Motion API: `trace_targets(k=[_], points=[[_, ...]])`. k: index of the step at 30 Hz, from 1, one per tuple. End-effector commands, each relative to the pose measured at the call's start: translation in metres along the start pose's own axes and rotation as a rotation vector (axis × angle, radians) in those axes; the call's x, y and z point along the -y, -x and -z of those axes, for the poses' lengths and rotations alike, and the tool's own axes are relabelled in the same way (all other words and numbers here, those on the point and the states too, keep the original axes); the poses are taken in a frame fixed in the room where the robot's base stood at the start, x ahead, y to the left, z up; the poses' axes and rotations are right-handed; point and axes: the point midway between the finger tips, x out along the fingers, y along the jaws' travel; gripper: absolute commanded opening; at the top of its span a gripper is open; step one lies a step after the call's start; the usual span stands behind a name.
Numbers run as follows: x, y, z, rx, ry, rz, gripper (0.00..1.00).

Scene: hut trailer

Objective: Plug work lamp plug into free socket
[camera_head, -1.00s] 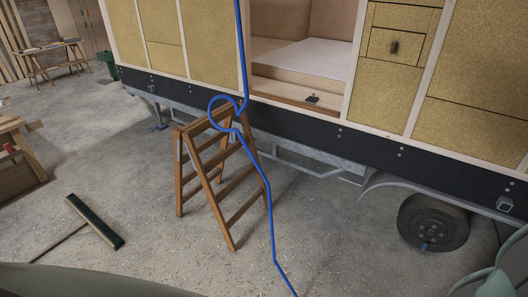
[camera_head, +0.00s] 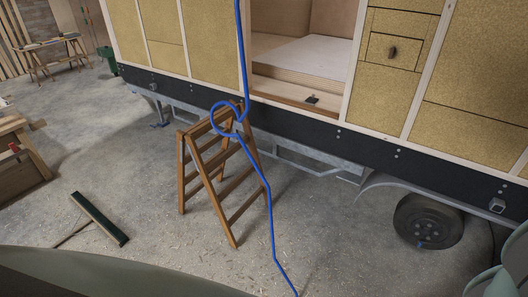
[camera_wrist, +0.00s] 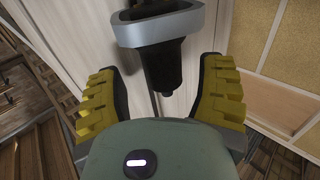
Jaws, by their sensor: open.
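My gripper (camera_wrist: 160,72) shows in the wrist view with its two yellow-padded fingers spread wide apart. Between and just beyond the fingertips is a dark grey-black piece (camera_wrist: 168,28) with a light grey rim and a narrower black end pointing down toward my palm. I cannot tell whether it is the lamp plug or a socket, and no grip on it shows. In the head view a blue cable (camera_head: 268,205) hangs from above, loops at the top of a wooden stepladder and runs down to the bottom edge. No lamp or free socket is clearly recognisable.
The wooden stepladder (camera_head: 218,170) stands before the trailer (camera_head: 200,45). A trailer wheel (camera_head: 428,220) is at right. A broom (camera_head: 99,218) lies on the floor at left, near a workbench (camera_head: 20,160). Floor between broom and ladder is mostly clear.

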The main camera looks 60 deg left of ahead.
Motion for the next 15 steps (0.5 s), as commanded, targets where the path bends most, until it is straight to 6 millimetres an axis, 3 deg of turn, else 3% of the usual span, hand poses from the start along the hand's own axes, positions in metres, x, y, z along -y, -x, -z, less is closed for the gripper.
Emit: trace_targets(k=[12,13,15], points=[[0.0039,-0.0047,-0.0004,0.001,-0.003,0.008,0.69],[0.0039,-0.0047,-0.0004,0.001,-0.003,0.008,0.73],[0.0039,-0.0047,-0.0003,0.001,-0.003,0.008,0.65]])
